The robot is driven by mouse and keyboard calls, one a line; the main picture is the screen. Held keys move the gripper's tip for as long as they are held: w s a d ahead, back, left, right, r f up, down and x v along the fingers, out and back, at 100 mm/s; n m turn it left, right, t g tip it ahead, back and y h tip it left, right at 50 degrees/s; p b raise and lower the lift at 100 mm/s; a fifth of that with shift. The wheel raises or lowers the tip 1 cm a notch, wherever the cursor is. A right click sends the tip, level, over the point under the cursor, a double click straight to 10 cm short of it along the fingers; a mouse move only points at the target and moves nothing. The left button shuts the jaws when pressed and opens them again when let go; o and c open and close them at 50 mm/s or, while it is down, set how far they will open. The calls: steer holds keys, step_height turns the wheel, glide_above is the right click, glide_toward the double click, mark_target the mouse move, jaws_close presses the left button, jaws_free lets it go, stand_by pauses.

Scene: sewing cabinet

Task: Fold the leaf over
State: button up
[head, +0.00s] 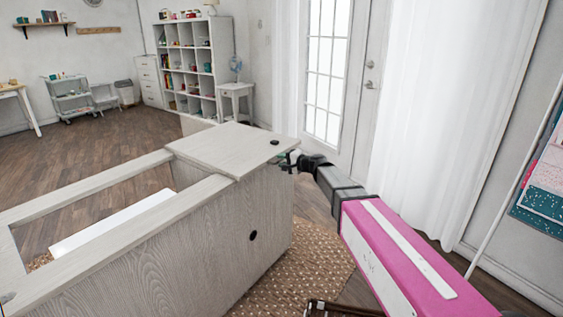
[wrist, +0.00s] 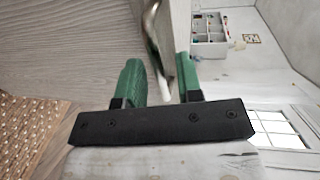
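The pale wood-grain leaf (head: 222,148) lies flat on the right end of the sewing cabinet (head: 190,255), with a small black round fitting (head: 275,142) near its right corner. The cabinet top left of the leaf is an open frame. My gripper (head: 287,160) is at the leaf's right edge; its fingertips are small and partly hidden in the head view. In the wrist view, the green fingers of my gripper (wrist: 160,78) are spread apart. A curved metal piece (wrist: 152,35) and a pale panel edge show between them. Whether either finger touches them is unclear.
A white panel (head: 110,222) lies inside the cabinet's open frame. A woven rug (head: 300,270) lies beside the cabinet. White curtains (head: 425,110) and a glazed door (head: 325,70) stand at the right. Open wooden floor (head: 90,150) lies behind the cabinet.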

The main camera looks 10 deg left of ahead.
steer(key=shift+w+a, duration=0.15)
steer(key=shift+a, duration=0.25)
steer(key=shift+c, duration=0.3)
jaws_close()
steer(key=w+a+r+h, duration=0.1)
steer(key=a+r+h, duration=0.1)
steer(key=r, duration=1.1)
steer(key=w+a+r+g+h, duration=0.1)
steer(key=a+r, duration=0.4)
steer(key=r, duration=0.9)
steer(key=shift+w+a+r+g+h, duration=0.15)
steer(key=shift+w+g+h, duration=0.15)
steer(key=shift+w+h, duration=0.35)
steer(key=shift+s, duration=0.1)
